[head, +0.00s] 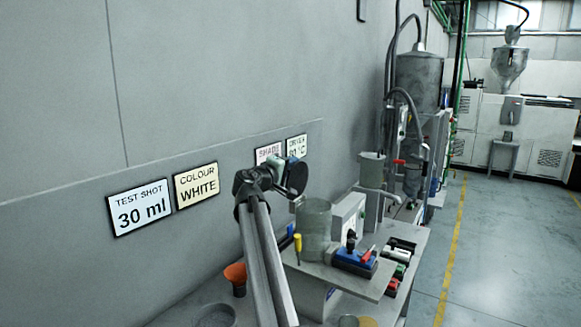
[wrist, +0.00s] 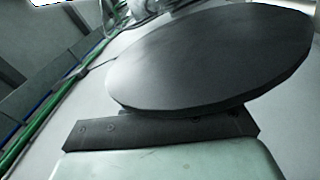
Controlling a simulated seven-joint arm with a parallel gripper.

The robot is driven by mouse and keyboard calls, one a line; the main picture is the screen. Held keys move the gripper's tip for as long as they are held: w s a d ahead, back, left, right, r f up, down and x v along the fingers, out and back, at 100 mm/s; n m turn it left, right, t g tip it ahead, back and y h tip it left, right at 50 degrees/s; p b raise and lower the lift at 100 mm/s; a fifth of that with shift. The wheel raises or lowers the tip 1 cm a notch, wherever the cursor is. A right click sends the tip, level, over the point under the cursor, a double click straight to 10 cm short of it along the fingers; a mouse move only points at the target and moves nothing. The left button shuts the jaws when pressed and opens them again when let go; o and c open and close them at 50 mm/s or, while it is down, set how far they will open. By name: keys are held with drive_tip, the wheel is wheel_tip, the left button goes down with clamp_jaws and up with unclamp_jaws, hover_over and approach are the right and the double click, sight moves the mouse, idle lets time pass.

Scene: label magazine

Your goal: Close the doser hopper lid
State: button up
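A dark round disc, which looks like the hopper lid (head: 296,178), stands steeply tilted near the wall in the head view. In the wrist view the lid (wrist: 210,55) fills the upper right, just beyond a dark bar with screws and a pale green block. My gripper (head: 279,167) is at the end of the arm, close beside the lid. I cannot tell whether it touches the lid, and its fingertips do not show clearly. A greenish open-topped cylinder (head: 315,226), possibly the hopper, stands below and right of the lid. A smaller greenish vessel (head: 372,169) stands farther back.
An orange funnel (head: 236,276) is at the lower left. The wall with label signs (head: 140,207) is close behind my arm. Open floor lies at right.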

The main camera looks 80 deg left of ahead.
clamp_jaws()
drive_tip(key=shift+f, duration=0.1)
drive_tip(key=shift+d, duration=0.1)
